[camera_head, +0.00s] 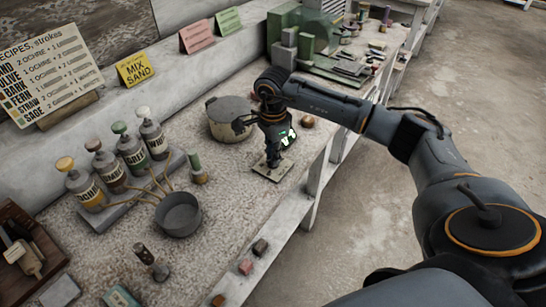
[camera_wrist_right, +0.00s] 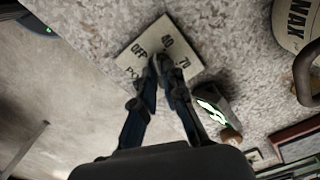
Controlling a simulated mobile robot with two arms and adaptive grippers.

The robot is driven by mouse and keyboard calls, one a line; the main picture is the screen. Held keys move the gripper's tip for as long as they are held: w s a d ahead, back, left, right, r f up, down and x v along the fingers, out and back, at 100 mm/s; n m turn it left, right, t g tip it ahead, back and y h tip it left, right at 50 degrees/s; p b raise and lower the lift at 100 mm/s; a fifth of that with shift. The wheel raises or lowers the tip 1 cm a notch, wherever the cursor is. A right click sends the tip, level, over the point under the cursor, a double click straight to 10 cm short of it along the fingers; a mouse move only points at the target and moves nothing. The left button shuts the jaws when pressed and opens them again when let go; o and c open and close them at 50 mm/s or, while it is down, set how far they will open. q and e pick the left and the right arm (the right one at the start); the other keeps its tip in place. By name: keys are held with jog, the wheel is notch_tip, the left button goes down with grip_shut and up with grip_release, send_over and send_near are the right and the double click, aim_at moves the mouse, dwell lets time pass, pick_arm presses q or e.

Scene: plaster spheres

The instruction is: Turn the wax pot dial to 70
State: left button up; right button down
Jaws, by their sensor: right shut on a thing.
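The dial plate (camera_head: 272,175) is a small pale square lying on the bench near its front edge. In the right wrist view the plate (camera_wrist_right: 142,45) shows the marks OFF, 40 and 70, and a partly hidden word. My right gripper (camera_head: 271,163) points down over it. In the wrist view my right gripper (camera_wrist_right: 160,64) is shut at the middle of the plate, on the dial, which the fingers hide. I cannot read the dial's pointer. The wax pot (camera_head: 230,112) stands behind and left of the plate; its lettering shows in the wrist view (camera_wrist_right: 296,28). My left gripper is out of view.
A small device with a green-lit face (camera_wrist_right: 210,103) stands close beside the fingers. A dark pan (camera_head: 178,215), a rack of several bottles (camera_head: 118,190) and small blocks (camera_head: 260,247) occupy the left part of the bench. Green boxes (camera_head: 300,35) stand beyond my arm.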

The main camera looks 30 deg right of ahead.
jog(key=m+b, duration=0.1)
jog(key=m, duration=0.4)
jog(key=shift+m, duration=0.4)
jog(key=m+b, duration=0.1)
jog(key=m, duration=0.8)
jog(key=shift+r+m, duration=0.1)
jog(key=shift+m, duration=2.6)
jog(key=shift+w, duration=0.1)
jog(key=c, duration=1.4)
grip_release()
